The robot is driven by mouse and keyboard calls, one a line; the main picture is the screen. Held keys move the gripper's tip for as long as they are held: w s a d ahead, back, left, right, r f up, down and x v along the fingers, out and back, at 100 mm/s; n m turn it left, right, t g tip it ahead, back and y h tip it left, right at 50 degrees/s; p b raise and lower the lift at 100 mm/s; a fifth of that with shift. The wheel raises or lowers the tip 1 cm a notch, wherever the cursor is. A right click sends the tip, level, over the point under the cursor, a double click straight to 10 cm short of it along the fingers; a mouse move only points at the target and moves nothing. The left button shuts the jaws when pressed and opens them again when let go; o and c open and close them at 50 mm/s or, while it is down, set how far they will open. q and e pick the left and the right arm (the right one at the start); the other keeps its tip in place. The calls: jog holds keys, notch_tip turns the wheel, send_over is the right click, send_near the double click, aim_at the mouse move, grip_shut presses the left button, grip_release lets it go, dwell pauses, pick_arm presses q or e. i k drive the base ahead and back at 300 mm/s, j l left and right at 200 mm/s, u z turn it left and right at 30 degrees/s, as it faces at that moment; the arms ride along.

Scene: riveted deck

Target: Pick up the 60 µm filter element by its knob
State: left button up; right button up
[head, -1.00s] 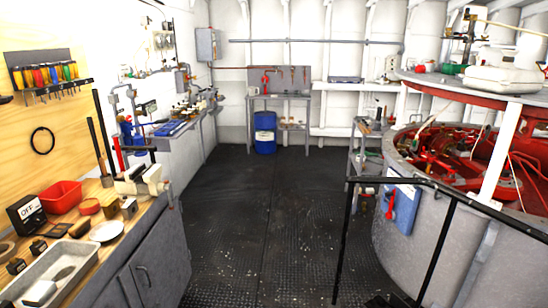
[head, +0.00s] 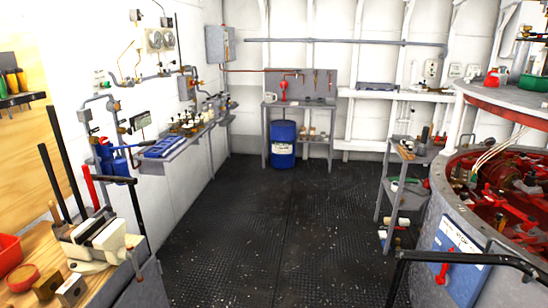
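I cannot make out the 60 µm filter element or its knob for certain in the head view. Small items stand on the grey wall shelf (head: 182,142) at the left, on the grey back bench (head: 300,106) and on the grey shelf cart (head: 408,160) at the right, but they are too small to identify. Neither of my grippers shows in this view.
Dark floor (head: 275,220) lies clear in the middle. A wooden workbench (head: 45,272) with a pale vise (head: 98,242) stands front left. A blue drum (head: 283,153) stands under the back bench. A black railing (head: 470,257) and a large round grey housing (head: 462,190) bound the right.

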aim_at(211, 110)
jog(key=i+u, duration=0.1)
jog(key=i, duration=1.55)
jog(key=i+j+z, duration=0.1)
jog(key=i+z, duration=0.15)
jog(key=i, duration=1.4)
jog(key=i+u, duration=0.2)
jog(key=i, duration=0.35)
jog(key=i+l+u, duration=0.15)
jog(key=i, duration=0.35)
jog(key=i+l+u, duration=0.2)
jog(key=i, duration=0.35)
jog(key=i+l+u, duration=0.6)
jog(key=i+l, duration=0.2)
jog(key=i+l+u, duration=0.35)
jog(key=l, duration=0.35)
jog(key=u, duration=0.35)
jog(key=i+l+u, duration=0.1)
jog(key=l+u, duration=0.25)
jog(key=l, duration=0.15)
jog(key=l+u, duration=0.75)
jog(key=l, duration=0.8)
jog(key=k+l, duration=0.1)
jog(key=l, duration=0.5)
jog(key=u, duration=0.05)
